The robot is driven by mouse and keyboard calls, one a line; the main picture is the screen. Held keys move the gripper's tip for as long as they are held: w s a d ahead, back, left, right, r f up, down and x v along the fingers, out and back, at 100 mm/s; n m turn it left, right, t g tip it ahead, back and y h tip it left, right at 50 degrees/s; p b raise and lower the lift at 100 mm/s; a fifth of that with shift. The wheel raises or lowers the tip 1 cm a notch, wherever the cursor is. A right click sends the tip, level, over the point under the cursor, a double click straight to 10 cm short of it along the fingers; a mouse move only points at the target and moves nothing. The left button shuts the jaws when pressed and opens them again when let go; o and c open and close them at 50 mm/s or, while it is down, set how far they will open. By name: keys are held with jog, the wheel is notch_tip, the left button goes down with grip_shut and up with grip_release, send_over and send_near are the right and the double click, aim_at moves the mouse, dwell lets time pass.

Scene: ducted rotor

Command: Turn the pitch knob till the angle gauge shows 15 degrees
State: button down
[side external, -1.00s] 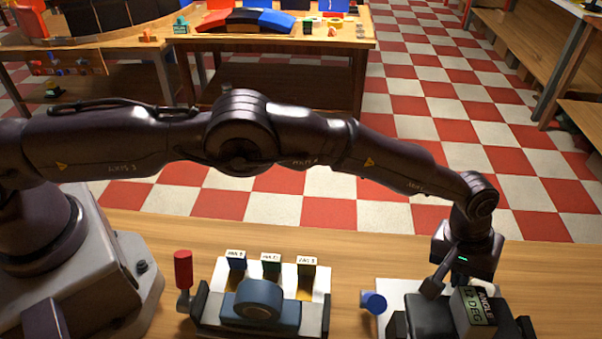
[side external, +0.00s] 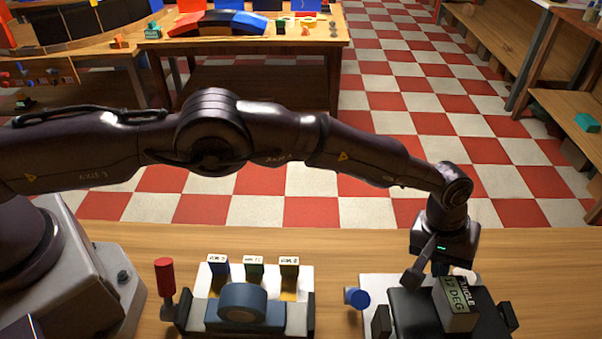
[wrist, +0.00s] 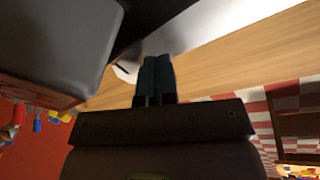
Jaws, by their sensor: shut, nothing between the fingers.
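The angle gauge (side external: 457,306) is a block with a greenish display on the dark fixture (side external: 408,308) at the lower right of the side view. Its display reads "ANGLE" and a value in the teens of degrees; the second digit is hard to read, perhaps 12 or 17. A blue round knob (side external: 357,298) sticks out at the fixture's left; I cannot tell whether it is the pitch knob. My gripper (side external: 440,270) points down just behind the gauge, its tips partly hidden. In the wrist view my gripper's fingers (wrist: 157,72) are together and empty, near a large grey block.
A second fixture with a blue-grey ring (side external: 242,301) stands to the left, with several labelled blocks behind it. A red handle (side external: 165,277) stands upright at its left. The wooden table (side external: 340,245) is bare behind the fixtures.

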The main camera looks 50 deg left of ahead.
notch_tip(320, 180, up, 6)
jog(key=shift+f, duration=0.1)
dwell(0.4)
jog(key=shift+s+a+x, duration=0.1)
jog(key=shift+a+x, duration=0.1)
jog(key=shift+x, duration=0.8)
jog(key=shift+s+a+x, duration=0.1)
jog(key=shift+a+x, duration=0.1)
jog(key=shift+x, duration=0.75)
jog(key=shift+a+x, duration=0.2)
jog(key=shift+x, duration=0.8)
jog(key=shift+f, duration=0.15)
